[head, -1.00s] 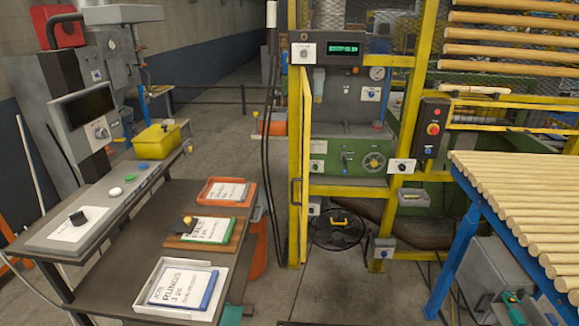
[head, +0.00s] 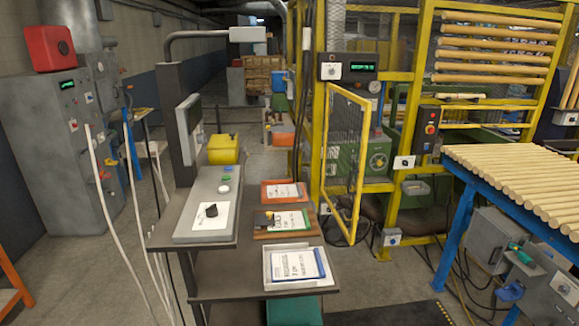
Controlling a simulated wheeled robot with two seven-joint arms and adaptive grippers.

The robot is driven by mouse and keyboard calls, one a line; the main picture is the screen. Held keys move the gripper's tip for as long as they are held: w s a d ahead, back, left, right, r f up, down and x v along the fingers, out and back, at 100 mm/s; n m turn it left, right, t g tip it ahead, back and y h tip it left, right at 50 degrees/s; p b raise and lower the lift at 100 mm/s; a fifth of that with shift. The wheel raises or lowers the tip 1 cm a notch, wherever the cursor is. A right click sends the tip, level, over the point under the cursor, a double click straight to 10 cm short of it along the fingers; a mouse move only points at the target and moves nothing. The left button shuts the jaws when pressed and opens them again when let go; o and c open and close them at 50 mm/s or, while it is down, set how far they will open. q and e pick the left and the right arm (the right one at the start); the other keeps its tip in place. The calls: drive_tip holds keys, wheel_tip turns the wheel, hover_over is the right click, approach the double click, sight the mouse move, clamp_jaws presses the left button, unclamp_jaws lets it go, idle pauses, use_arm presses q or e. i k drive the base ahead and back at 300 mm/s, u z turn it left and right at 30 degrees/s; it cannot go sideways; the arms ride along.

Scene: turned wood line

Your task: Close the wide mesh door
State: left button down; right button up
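The wide mesh door (head: 362,160) has a yellow frame with dark mesh and stands on the yellow guard fence right of centre. It is open, swung out from the fence toward me. Its left side is by the yellow post (head: 317,140), and its right side hangs lower in the picture and looks nearer. A green machine (head: 378,155) shows behind it and through the mesh. I cannot make out a latch or handle on the door. Neither of my grippers is in view.
A dark bench with document trays (head: 290,268) stands just left of the door. A blue-legged rack of wooden rods (head: 515,180) stands at right. Cables and a grey box (head: 492,248) lie below it. Floor (head: 385,275) is clear between bench and rack.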

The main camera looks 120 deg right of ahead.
sight(350, 237)
drive_tip(key=z, duration=4.1)
drive_tip(key=i, duration=0.4)
drive_tip(key=u, duration=0.4)
drive_tip(key=k, duration=0.55)
drive_tip(key=z, duration=0.35)
drive_tip(key=i, duration=1.05)
drive_tip(key=u, duration=0.25)
